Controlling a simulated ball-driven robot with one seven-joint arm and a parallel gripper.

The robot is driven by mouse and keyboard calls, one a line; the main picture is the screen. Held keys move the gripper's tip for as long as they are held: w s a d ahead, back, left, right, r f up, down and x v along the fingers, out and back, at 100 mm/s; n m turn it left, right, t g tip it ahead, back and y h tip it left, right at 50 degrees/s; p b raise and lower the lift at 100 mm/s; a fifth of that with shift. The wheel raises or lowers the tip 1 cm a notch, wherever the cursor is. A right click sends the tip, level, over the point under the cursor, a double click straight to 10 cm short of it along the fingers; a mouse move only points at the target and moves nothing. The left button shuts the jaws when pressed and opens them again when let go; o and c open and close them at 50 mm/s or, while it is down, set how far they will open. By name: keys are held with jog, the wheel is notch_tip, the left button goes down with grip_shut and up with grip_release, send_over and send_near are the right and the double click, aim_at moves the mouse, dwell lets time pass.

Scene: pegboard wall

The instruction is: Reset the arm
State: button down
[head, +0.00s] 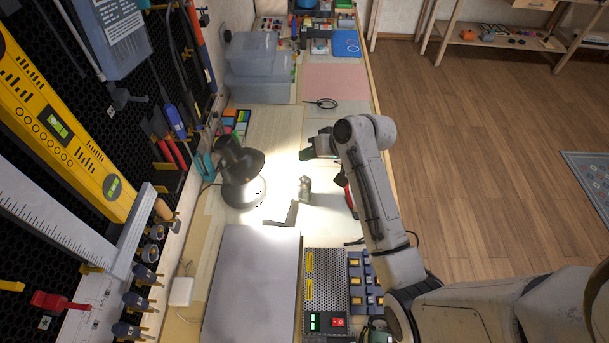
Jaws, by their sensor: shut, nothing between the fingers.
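My arm reaches in from the lower right over the workbench (280,118), bends near its far end and points left. My gripper (306,154) is at the end of it, above the bench to the right of the black desk lamp (240,170). It looks small and dark here, shut, with nothing held. A small grey metal piece (305,188) stands on the bench in front of it, apart from it. A dark angled piece (283,215) lies nearer.
A pegboard (75,70) with a yellow level (62,125) and hand tools lines the left. Grey bins (255,80) and a pink mat (335,83) are farther back. A power box (325,290) and grey panel (250,285) lie near. Wooden floor (480,150) is open at right.

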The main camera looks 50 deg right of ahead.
dwell(0.3)
jog(key=s+a+f+n+g+b, duration=0.1)
jog(key=s+a+f+g, duration=0.1)
jog(key=s, duration=0.4)
jog(key=s+a+f+n+g+h+b, duration=0.1)
jog(key=s+a+f+n+g+b, duration=0.1)
jog(key=s+a+f, duration=0.3)
jog(key=s+a+f+n+g+b, duration=0.1)
jog(key=s+a+f+g, duration=0.1)
jog(key=s+a, duration=0.5)
jog(key=shift+s+a+f+g, duration=0.15)
jog(key=shift+s+f+g, duration=0.15)
jog(key=shift+s+f, duration=0.5)
jog(key=shift+n+g+h, duration=0.7)
jog(key=s, duration=0.2)
jog(key=s+b, duration=0.1)
jog(key=s, duration=0.1)
jog(key=s+a, duration=0.1)
jog(key=s, duration=0.1)
